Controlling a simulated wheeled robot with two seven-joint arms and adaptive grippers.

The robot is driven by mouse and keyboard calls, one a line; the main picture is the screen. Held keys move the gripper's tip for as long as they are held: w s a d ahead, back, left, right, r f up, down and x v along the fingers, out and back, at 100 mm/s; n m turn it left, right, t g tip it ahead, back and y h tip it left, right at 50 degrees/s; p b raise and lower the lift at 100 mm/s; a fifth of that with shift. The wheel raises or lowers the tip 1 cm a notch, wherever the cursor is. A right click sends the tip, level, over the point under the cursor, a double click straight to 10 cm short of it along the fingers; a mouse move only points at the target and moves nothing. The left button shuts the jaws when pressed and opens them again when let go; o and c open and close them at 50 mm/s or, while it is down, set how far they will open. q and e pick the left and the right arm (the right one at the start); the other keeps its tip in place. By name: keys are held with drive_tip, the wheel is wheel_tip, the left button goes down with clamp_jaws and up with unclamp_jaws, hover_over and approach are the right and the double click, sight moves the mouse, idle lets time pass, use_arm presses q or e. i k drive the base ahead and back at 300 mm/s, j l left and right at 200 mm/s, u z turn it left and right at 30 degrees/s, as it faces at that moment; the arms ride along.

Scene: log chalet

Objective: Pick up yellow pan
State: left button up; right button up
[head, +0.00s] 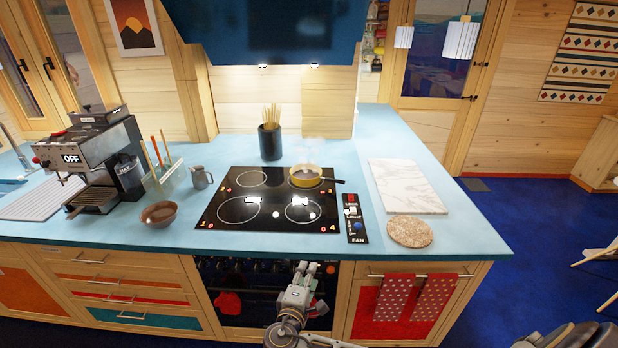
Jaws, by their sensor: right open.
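The yellow pan (305,177) sits on the back right burner of the black cooktop (252,207). Its dark handle points right, and faint steam rises above it. My right gripper (312,267) is open and empty. It is low in front of the oven, below the counter's front edge, well short of the pan. My left gripper is not in the picture.
The blue counter (455,222) holds a marble board (405,186), a round cork mat (410,231), a control panel (353,215), a utensil holder (270,142), a brown bowl (159,214), a small pitcher (201,177) and a coffee machine (95,160). A dark hood hangs above.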

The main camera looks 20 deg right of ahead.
sight(306, 175)
drive_tip(key=i+l, duration=0.55)
drive_tip(key=l, duration=0.15)
drive_tip(key=i+l, duration=0.6)
drive_tip(key=l, duration=0.1)
